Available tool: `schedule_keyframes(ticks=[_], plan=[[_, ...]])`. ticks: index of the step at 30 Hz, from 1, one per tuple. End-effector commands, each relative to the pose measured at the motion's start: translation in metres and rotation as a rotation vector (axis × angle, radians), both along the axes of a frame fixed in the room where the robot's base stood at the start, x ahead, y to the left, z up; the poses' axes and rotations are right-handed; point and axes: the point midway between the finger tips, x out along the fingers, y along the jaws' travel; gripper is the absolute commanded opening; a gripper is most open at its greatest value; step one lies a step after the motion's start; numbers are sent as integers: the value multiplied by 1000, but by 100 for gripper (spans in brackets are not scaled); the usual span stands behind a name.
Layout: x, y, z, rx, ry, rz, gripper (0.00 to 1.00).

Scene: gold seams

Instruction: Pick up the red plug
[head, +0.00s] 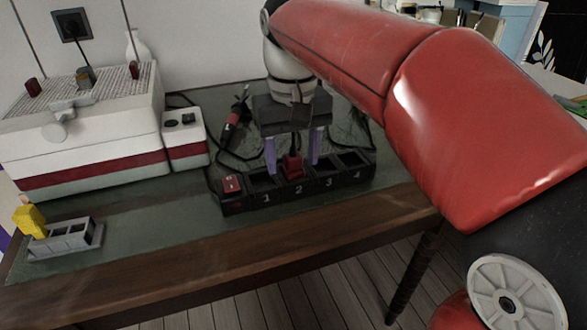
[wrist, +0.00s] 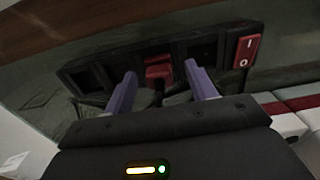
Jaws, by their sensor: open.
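The red plug (head: 291,167) stands in the socket numbered 2 of a black power strip (head: 243,203) on the table. It also shows in the wrist view (wrist: 158,72). My gripper (head: 292,162) is over the strip with its purple fingers pointing down, one on each side of the plug. In the wrist view the fingers (wrist: 160,75) are spread, with gaps beside the plug. The gripper is open and holds nothing. The plug's lower part is hidden in the socket.
The strip's red switch (head: 232,184) is at its left end. A black and red tool (head: 233,122) and dark cables lie behind the strip. A white machine (head: 85,135) stands at left, with a grey block (head: 66,240) and yellow piece (head: 29,220) in front. The table's front edge is close.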

Motion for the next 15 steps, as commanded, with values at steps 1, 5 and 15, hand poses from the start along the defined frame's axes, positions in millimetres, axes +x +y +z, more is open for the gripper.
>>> schedule_keyframes(ticks=[1,5,15], plan=[[0,0,-3,0,-1,0,56],[0,0,-5,1,-2,0,56],[0,0,-4,1,-2,0,26]])
